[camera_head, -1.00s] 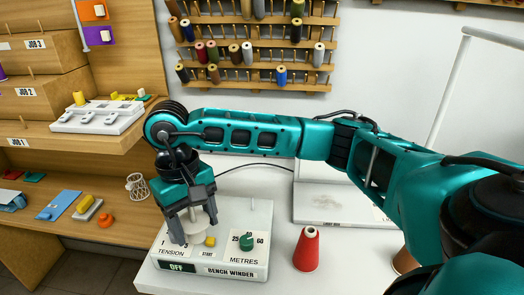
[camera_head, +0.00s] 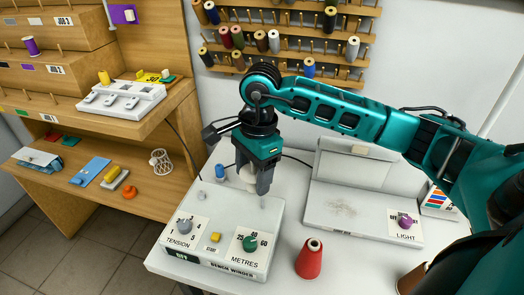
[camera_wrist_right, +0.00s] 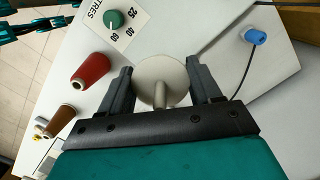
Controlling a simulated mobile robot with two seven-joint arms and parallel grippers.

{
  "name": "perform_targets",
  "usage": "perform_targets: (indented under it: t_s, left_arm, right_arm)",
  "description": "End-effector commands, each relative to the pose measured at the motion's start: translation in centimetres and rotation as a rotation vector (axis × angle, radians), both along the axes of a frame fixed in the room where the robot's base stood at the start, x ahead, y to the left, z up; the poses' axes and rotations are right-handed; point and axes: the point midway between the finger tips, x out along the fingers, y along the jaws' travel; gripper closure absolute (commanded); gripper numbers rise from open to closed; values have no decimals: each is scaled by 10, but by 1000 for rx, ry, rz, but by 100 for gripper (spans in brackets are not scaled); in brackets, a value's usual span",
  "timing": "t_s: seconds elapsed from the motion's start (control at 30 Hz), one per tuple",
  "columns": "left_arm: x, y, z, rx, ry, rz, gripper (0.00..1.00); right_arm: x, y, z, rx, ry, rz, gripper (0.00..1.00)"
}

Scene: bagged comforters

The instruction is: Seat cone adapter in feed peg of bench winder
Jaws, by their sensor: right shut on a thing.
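The off-white cone adapter (camera_head: 248,176) is held in my right gripper (camera_head: 256,183), above the back right part of the bench winder (camera_head: 215,238). In the right wrist view, the adapter (camera_wrist_right: 158,76) shows as a round disc with a short stem, between the two dark fingers of my right gripper (camera_wrist_right: 160,88). A thin upright peg (camera_head: 263,202) shows on the winder just below the gripper. The adapter looks apart from it, but the gap is hard to judge. My left gripper is not in view.
A red thread cone (camera_head: 310,260) stands on the table right of the winder. A grey light box (camera_head: 350,207) is at the right. The winder has tension and metres knobs (camera_head: 250,243) at its front.

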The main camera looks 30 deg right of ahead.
Motion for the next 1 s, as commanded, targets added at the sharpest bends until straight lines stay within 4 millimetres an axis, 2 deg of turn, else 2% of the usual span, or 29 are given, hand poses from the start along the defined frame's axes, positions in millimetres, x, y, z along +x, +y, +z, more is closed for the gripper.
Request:
perform_targets:
  t_s: [0.1,0.3,0.77,1.0]
  left_arm:
    - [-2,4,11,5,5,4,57]
    - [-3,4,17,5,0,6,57]
    - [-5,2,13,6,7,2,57]
    - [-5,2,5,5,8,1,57]
  right_arm:
    - [0,-11,10,6,5,-241,66]
    - [0,-20,13,14,7,-466,66]
    - [1,-22,13,17,6,-505,66]
    - [1,-22,7,18,6,-507,66]
